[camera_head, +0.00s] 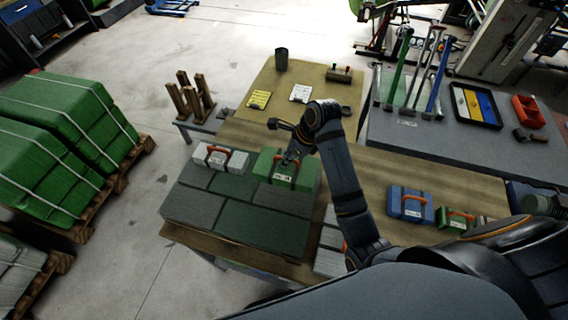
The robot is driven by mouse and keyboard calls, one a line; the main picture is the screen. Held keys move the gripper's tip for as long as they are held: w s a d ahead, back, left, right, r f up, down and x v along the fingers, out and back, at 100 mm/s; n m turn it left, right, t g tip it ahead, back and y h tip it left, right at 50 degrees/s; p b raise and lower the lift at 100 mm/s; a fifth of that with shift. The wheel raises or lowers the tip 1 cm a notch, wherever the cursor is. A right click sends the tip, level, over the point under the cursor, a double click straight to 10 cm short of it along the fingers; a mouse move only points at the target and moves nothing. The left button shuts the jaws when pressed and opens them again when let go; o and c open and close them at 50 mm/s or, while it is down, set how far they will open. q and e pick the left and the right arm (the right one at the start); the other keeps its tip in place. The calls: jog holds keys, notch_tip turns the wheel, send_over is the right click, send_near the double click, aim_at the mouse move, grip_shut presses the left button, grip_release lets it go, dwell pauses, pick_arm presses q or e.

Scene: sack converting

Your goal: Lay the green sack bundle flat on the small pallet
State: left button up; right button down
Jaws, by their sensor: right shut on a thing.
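The green sack bundle (309,178) has a dark carry strap and a white label. My right gripper (290,157) comes down from above and is shut on it. The bundle is at the back right of a low stack of grey-green blocks (262,228), which appears to be the small pallet's load. It looks roughly level, but I cannot tell whether it rests on the blocks or hangs just above. The gripper hides part of its top. My left gripper is not in view.
A white bundle with an orange handle (212,160) sits left of the green one. A blue bundle (408,207) and another green bundle (452,221) lie on the bench at right. Wooden posts (188,100) stand behind left. The stack's front is clear.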

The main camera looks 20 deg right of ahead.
jog(key=shift+w+f, duration=0.2)
jog(key=shift+f, duration=0.05)
jog(key=shift+s, duration=0.1)
jog(key=shift+f+p, duration=0.45)
jog(key=shift+f, duration=0.05)
jog(key=x, duration=0.1)
jog(key=p+x, duration=0.1)
jog(key=shift+d+f, duration=0.2)
jog(key=shift+f, duration=0.4)
jog(key=c, duration=1.4)
grip_release()
jog(key=shift+c, duration=0.2)
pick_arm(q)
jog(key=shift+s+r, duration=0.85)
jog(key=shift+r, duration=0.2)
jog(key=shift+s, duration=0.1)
